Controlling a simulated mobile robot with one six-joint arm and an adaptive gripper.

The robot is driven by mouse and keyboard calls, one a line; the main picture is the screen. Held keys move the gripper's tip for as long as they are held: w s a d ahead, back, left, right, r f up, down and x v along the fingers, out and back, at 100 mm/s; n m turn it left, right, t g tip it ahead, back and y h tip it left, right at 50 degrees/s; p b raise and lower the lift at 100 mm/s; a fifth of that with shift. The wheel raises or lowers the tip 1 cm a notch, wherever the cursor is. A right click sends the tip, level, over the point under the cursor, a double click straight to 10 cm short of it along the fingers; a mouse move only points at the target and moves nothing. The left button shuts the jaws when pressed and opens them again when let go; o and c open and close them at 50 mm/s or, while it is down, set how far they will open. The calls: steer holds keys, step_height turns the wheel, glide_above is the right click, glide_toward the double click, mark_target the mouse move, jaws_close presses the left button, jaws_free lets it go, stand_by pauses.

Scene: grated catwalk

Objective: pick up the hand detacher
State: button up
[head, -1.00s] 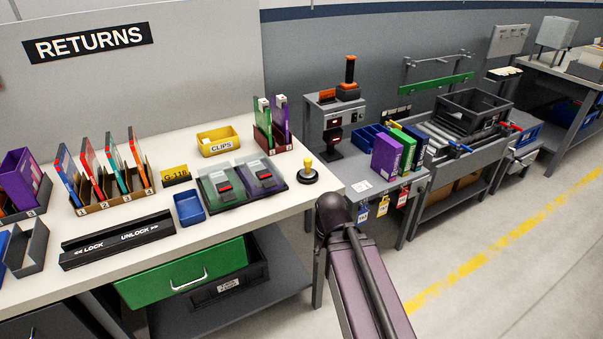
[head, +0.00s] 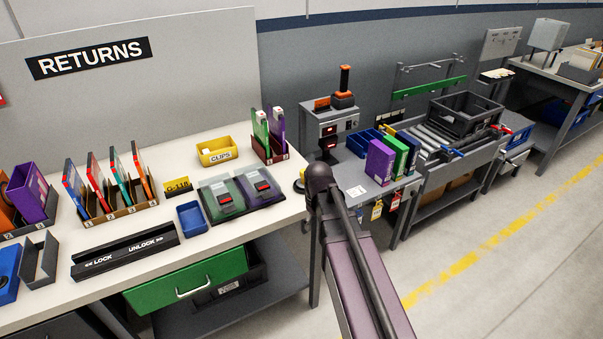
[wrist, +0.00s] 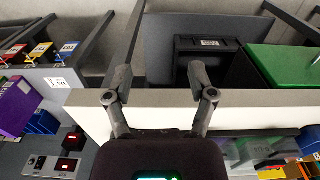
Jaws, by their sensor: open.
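No label shows which thing is the hand detacher. A small black round piece with a yellow knob (head: 299,184) stands at the right end of the white returns counter (head: 262,222); my arm now hides most of it in the head view. An upright orange-and-black handled piece (head: 344,86) stands on a grey machine on the side bench and could also be it. My gripper (wrist: 160,96) is open and empty in the wrist view, its two fingers apart over the counter's edge. I do not make out the knobbed piece there; the gripper body hides part of the counter.
The green drawer (head: 185,284) and a dark bin (wrist: 208,44) are under the counter. Clear-lidded cases (head: 240,194), a blue tray (head: 192,217) and the yellow clips bin (head: 216,151) are left of my arm. Purple and green boxes (head: 380,161) stand on the side bench. Floor at right is clear.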

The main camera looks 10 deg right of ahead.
mark_target(302, 171)
steer(key=w+r+n+p, duration=0.8)
steer(key=w+r+p, duration=0.6)
steer(key=w, duration=0.5)
steer(key=shift+w+a+r, duration=0.2)
steer(key=shift+a+r, duration=0.2)
steer(key=shift+r, duration=0.3)
step_height(302, 171, down, 9)
steer(key=b, duration=0.8)
steer(key=shift+w+d+r+b, duration=0.1)
steer(key=shift+d+r+b, duration=0.1)
steer(key=shift+b, duration=0.2)
steer(key=shift+f, duration=0.1)
steer(key=f+b, duration=0.3)
steer(key=shift+d+f+b, duration=0.2)
steer(key=shift+d+b, duration=0.05)
steer(key=shift+b, duration=0.05)
steer(key=shift+f+b, duration=0.8)
